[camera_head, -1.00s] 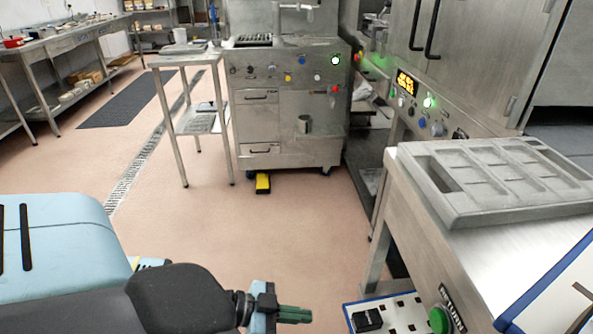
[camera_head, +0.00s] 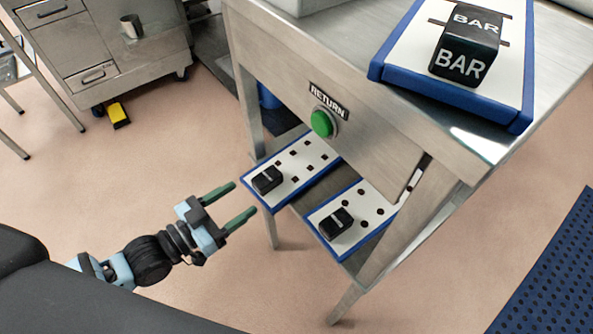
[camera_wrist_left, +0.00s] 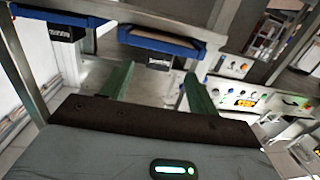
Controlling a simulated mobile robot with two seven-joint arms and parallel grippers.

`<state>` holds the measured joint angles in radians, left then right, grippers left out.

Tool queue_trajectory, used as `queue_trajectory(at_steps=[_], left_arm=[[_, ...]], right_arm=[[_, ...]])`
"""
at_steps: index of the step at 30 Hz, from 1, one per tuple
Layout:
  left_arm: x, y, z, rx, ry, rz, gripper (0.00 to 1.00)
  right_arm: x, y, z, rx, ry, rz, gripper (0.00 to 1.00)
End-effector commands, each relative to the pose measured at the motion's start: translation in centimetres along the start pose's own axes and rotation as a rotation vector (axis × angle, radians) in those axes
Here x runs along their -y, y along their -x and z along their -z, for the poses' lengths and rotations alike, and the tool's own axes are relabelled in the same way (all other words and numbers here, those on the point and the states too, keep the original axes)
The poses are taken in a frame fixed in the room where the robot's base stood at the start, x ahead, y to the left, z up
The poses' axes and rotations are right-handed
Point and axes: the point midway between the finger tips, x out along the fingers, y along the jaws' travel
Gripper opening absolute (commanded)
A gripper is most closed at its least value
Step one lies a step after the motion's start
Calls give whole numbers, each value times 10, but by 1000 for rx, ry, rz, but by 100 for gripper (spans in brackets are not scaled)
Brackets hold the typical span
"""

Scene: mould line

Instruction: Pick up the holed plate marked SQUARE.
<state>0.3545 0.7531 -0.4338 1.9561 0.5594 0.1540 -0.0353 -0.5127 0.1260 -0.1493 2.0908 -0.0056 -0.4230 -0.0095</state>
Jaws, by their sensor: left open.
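In the head view, a white holed plate with blue edges and a black block marked BAR (camera_head: 450,85) lies on the steel table top. Two similar holed plates sit lower, under the RETURN button: one at left (camera_head: 300,160) and one at right (camera_head: 352,207). Each carries a black block whose marking is too small to read, so I cannot tell which is SQUARE. My left gripper (camera_head: 244,199) is open and empty, its green fingers pointing at the left lower plate, apart from it. In the left wrist view, two blue-edged undersides show beyond the fingers (camera_wrist_left: 155,82). My right gripper is out of view.
The steel table (camera_head: 350,75) has a green RETURN button (camera_head: 322,123) on its front and legs around the lower plates. A steel cabinet (camera_head: 90,45) stands at upper left. A blue mat (camera_head: 550,270) lies at right. The floor around my left arm is clear.

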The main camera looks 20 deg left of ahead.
Motion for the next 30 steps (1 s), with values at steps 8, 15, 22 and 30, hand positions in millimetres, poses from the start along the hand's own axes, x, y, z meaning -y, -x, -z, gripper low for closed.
queue_trajectory(at_steps=[8, 15, 22, 30], left_arm=[[-4, -21, -3, -61, 2, 8, 60], [-4, -32, -2, -61, 3, 8, 60], [-3, -47, 0, -59, 2, 8, 60], [-1, -70, 9, -63, 2, 8, 60]], right_arm=[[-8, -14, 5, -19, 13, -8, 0], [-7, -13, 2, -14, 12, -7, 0], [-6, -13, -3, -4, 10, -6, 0], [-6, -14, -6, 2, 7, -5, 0]])
